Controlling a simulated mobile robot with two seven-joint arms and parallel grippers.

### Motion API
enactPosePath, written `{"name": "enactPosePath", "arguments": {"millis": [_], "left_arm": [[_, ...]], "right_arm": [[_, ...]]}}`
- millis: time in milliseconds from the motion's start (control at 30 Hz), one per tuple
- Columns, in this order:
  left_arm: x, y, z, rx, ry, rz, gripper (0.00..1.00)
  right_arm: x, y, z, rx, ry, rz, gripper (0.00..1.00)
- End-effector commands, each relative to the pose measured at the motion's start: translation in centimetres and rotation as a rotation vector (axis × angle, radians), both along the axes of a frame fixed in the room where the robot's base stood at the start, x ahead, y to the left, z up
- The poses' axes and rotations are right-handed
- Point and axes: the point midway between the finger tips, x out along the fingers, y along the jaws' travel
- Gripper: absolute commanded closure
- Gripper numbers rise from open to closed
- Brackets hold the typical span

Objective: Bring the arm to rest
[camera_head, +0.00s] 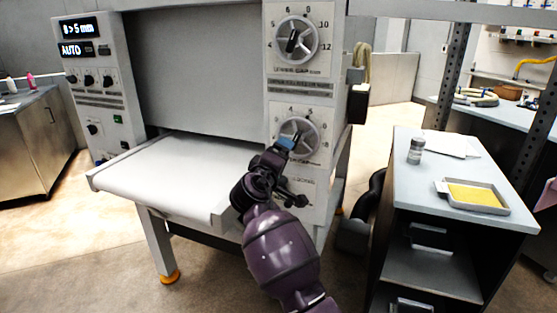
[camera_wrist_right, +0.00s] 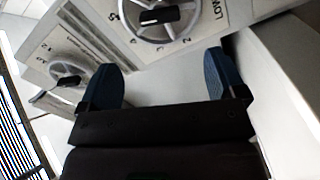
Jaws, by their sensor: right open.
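My right arm (camera_head: 281,250) reaches up from the bottom of the head view. Its gripper (camera_head: 285,143) is in front of the lower handwheel (camera_head: 311,136) on the sheeter's panel and partly covers it. In the right wrist view the two blue fingers of the gripper (camera_wrist_right: 160,80) are spread wide with nothing between them. One numbered handwheel (camera_wrist_right: 158,18) shows just beyond the fingertips, with a visible gap. The other handwheel (camera_wrist_right: 67,82) is at the left of that view. The upper handwheel (camera_head: 296,40) is clear of the arm. My left gripper does not show.
The sheeter's white tray (camera_head: 160,170) juts out left of the arm. A control panel (camera_head: 90,75) reads "0>5 mm" and "AUTO". At right, a cabinet (camera_head: 450,185) holds a small jar (camera_head: 416,151) and a shallow tray with a yellow sheet (camera_head: 475,195).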

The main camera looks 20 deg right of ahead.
Motion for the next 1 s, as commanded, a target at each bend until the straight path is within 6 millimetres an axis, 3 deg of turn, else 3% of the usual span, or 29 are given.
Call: {"name": "enactPosePath", "arguments": {"millis": [700,1000], "left_arm": [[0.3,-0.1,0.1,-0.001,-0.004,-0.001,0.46],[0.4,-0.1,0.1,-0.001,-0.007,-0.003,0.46]], "right_arm": [[0.1,0.1,0.1,0.009,-0.018,0.011,0.11],[1.7,4.1,2.1,0.245,-0.196,0.311,0.11]]}}
